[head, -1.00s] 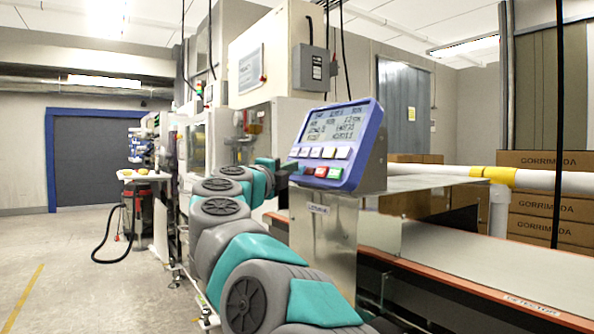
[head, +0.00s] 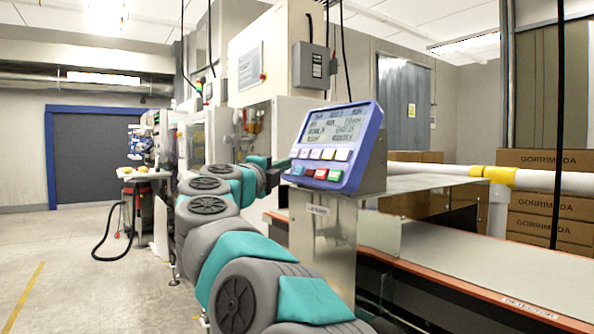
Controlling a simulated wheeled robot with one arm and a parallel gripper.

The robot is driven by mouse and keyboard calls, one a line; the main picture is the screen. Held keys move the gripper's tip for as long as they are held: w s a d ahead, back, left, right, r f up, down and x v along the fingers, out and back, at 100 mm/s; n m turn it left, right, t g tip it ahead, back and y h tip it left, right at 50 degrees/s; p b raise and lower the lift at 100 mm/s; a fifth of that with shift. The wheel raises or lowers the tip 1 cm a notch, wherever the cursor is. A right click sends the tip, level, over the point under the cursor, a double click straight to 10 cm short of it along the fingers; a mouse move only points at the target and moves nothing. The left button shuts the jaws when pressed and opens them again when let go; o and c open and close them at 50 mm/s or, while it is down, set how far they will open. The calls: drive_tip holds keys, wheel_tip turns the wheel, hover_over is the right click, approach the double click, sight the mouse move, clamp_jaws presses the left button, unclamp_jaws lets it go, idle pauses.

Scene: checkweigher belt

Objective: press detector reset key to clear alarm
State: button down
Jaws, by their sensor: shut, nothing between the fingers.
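The detector's blue control panel (head: 356,165) stands tilted on a metal post. Its grey screen (head: 338,126) shows dark lines of text too small to read surely. Below the screen is a row of white keys (head: 328,154), and under it a row of small coloured keys, among them a red key (head: 308,172) and a green key (head: 321,174). I cannot read which is the reset key. My gripper (head: 282,165) is shut and empty at the panel's left edge, partly hidden behind my arm. I cannot tell whether it touches the panel.
A conveyor belt (head: 480,262) with an orange edge runs right of the post. Stacked cardboard boxes (head: 545,205) and a white pipe with a yellow band (head: 492,174) stand behind it. A white machine cabinet (head: 262,60) rises behind the panel. Open floor (head: 90,270) lies left.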

drive_tip(key=shift+s+a+r+p, duration=0.35)
drive_tip(key=shift+a+p, duration=0.05)
drive_tip(key=shift+a, duration=0.15)
drive_tip(key=shift+s+a+r+p, duration=0.4)
drive_tip(key=shift+a, duration=0.2)
drive_tip(key=shift+s+a+r+p, duration=0.35)
drive_tip(key=shift+a+p, duration=0.05)
drive_tip(key=shift+a, duration=0.15)
drive_tip(key=shift+s+a+r+p, duration=0.25)
drive_tip(key=shift+s+a+r, duration=0.25)
drive_tip(key=shift+a, duration=0.25)
drive_tip(key=shift+s+a+r+p, duration=0.25)
drive_tip(key=shift+s+a+r, duration=0.2)
drive_tip(key=shift+a, duration=0.25)
drive_tip(key=shift+s+a+r+p, duration=0.25)
drive_tip(key=shift+s+a+r, duration=0.15)
drive_tip(key=shift+s+a, duration=0.25)
drive_tip(key=shift+w+a, duration=0.1)
